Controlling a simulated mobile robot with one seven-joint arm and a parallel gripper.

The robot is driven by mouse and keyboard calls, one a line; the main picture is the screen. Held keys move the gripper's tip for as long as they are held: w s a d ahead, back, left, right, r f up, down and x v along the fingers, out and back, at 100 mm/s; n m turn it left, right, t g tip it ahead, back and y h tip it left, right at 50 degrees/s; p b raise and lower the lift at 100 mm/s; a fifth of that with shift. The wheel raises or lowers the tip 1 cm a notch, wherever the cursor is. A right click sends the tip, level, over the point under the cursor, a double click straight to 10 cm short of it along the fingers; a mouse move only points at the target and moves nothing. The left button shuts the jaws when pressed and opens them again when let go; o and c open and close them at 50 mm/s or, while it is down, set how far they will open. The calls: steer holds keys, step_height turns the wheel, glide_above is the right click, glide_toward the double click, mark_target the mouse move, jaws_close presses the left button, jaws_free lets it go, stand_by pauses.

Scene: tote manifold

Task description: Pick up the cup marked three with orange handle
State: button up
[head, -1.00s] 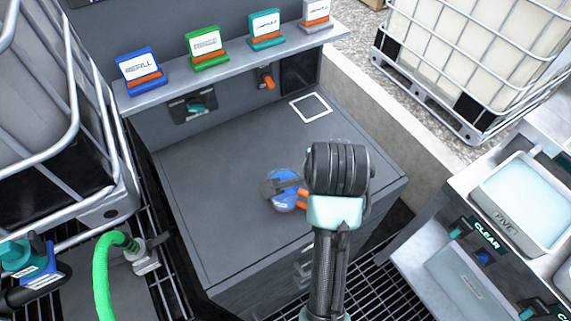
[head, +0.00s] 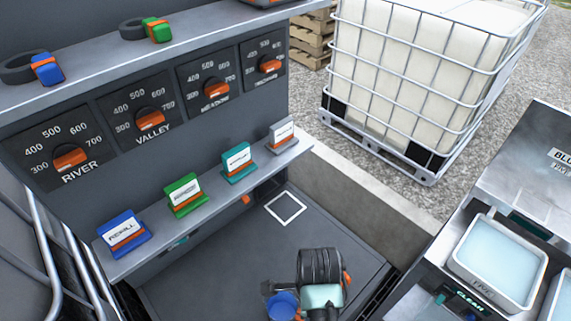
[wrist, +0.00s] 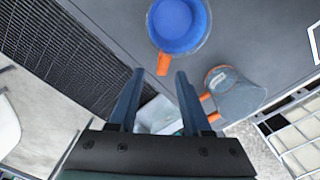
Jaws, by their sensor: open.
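A blue cup (wrist: 180,25) with an orange handle stands on the grey worktop, seen from above in the wrist view. It also shows at the bottom of the head view (head: 283,306), partly hidden by my arm. A grey cup (wrist: 238,92) with an orange handle is to its lower right in the wrist view. In the head view only a bit of orange shows beside my arm, and I cannot tell whose it is. No number is readable on either cup. My gripper (wrist: 159,72) is open and empty, its fingertips just below the blue cup's handle in the picture.
The worktop (head: 215,250) has a white square outline (head: 285,208) and clear room at the back. A shelf (head: 210,205) with label stands and a dial panel rise behind it. A caged white tank (head: 410,80) stands behind right. Tubs (head: 500,258) sit at the right.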

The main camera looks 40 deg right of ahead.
mark_target(289, 313)
steer(key=shift+s+d+f+p, duration=0.1)
steer(key=shift+f+p, duration=0.1)
steer(key=shift+f, duration=0.85)
steer(key=shift+d+f+p, duration=0.1)
steer(key=shift+f+p, duration=0.05)
steer(key=shift+f, duration=0.9)
steer(key=shift+s+d+f+p, duration=0.1)
steer(key=shift+f+p, duration=0.1)
steer(key=shift+f, duration=0.85)
jaws_close()
steer(key=shift+w, duration=0.1)
